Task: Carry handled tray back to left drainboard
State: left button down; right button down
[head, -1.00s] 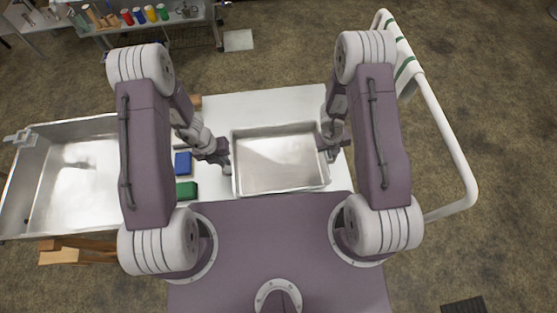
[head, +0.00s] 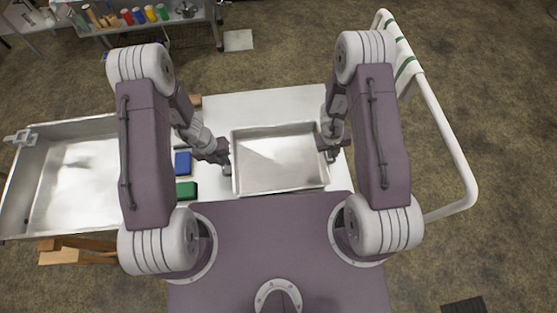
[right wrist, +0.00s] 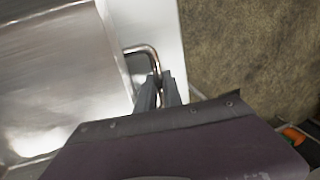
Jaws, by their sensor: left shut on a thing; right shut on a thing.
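The handled tray (head: 280,165) is a shallow rectangular metal pan, level and empty, in front of my body in the head view. My left gripper (head: 227,168) is shut at its left end, on a handle that is mostly hidden by the fingers. My right gripper (head: 328,152) is shut on the right handle. In the right wrist view the right fingers (right wrist: 158,90) close on the bent metal handle (right wrist: 140,50), beside the tray wall (right wrist: 112,40). The white surface (head: 262,105) lies under and behind the tray. I cannot tell whether the tray touches it.
A metal sink basin (head: 75,180) is at the left. A blue block (head: 183,163) and a green block (head: 187,190) lie between it and the tray. A white rail (head: 450,150) with a striped cloth (head: 402,60) runs along the right. White surface behind the tray is clear.

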pick_arm(q)
jog(key=shift+r, duration=0.15)
pick_arm(e)
jog(key=shift+w+r, duration=0.1)
jog(key=shift+r, duration=0.05)
